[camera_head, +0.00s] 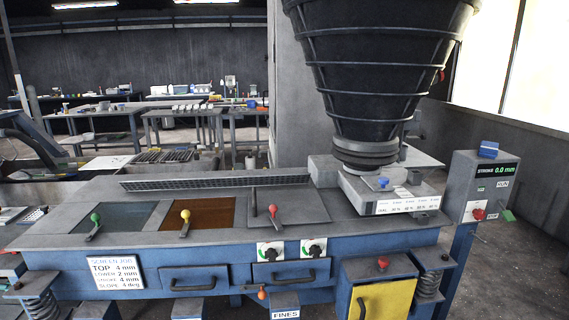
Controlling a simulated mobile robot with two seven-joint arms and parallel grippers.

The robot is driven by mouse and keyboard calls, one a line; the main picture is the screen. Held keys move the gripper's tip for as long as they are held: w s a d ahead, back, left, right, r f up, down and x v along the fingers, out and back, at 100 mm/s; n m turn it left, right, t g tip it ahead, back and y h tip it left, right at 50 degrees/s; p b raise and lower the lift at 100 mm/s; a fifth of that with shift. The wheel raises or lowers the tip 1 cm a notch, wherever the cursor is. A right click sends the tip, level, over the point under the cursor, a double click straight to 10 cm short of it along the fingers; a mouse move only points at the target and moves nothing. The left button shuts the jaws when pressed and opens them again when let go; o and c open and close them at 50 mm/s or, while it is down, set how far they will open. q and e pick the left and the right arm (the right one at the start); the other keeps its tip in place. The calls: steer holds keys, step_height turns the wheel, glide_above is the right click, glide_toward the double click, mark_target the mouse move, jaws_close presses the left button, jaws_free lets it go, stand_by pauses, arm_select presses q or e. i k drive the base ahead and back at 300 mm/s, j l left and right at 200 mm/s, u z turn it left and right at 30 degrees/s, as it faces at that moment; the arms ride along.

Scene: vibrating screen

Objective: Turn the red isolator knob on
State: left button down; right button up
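A red knob (478,214) sits on a white plate on the front of the grey control box (483,187) at the right. It is small, and I cannot read its position. The box has a green display (495,170) reading "STROKE 0.0 mm", a RUN label and a blue piece on top. Neither of my grippers shows in the head view.
The blue-framed screen machine (225,255) fills the foreground, with a large black hopper (375,70) above it. Levers with green, yellow and red tips stand on its deck. A yellow door (384,302) is at the front. Open floor shows right of the control box.

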mark_target(478, 215)
steer(key=z, duration=1.25)
steer(key=i+l, duration=0.25)
steer(key=i+l+u, duration=0.1)
steer(key=l, duration=0.35)
steer(key=i+l, duration=0.35)
steer(key=i+l+u, duration=0.1)
steer(key=l, duration=0.25)
steer(key=i+l, duration=0.3)
steer(key=i+l+u, duration=0.1)
steer(key=l, duration=0.35)
steer(key=i+l, duration=0.3)
steer(key=i+l+u, duration=0.1)
steer(key=l, duration=0.4)
steer(key=i, duration=0.1)
